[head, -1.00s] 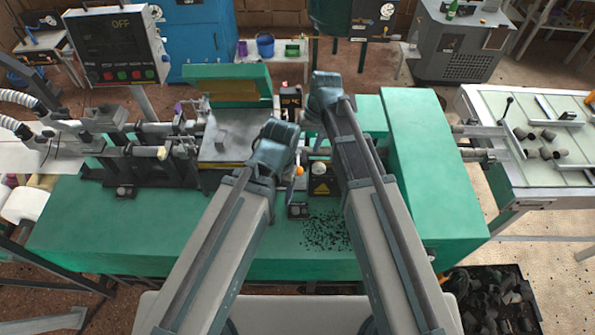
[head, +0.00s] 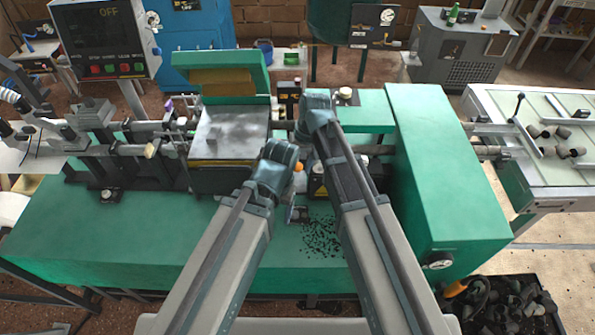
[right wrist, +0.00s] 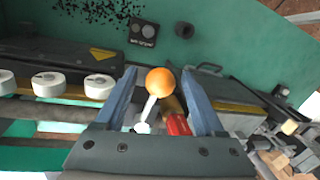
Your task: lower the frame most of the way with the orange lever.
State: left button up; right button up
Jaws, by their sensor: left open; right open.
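The orange ball knob of the lever (right wrist: 160,81) shows between the two blue fingers of my right gripper (right wrist: 159,76). The fingers are open, with a visible gap on both sides of the ball. Its pale stem runs down towards the palm. In the head view the knob (head: 298,167) is a small orange dot just right of my left gripper (head: 278,158). My right gripper (head: 315,115) is above it; both sets of fingertips are mostly hidden there. A raised green panel (head: 220,62), possibly the frame, stands tilted behind a grey plate (head: 230,132).
A red part (right wrist: 177,125) lies close to the right finger. White rollers (right wrist: 48,84) are at the left. The green machine (head: 440,165) has dark crumbs (head: 322,238) on its front deck. A panel reading OFF (head: 105,40) stands at upper left.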

jog(key=shift+c, duration=0.3)
grip_shut()
dwell(1.2)
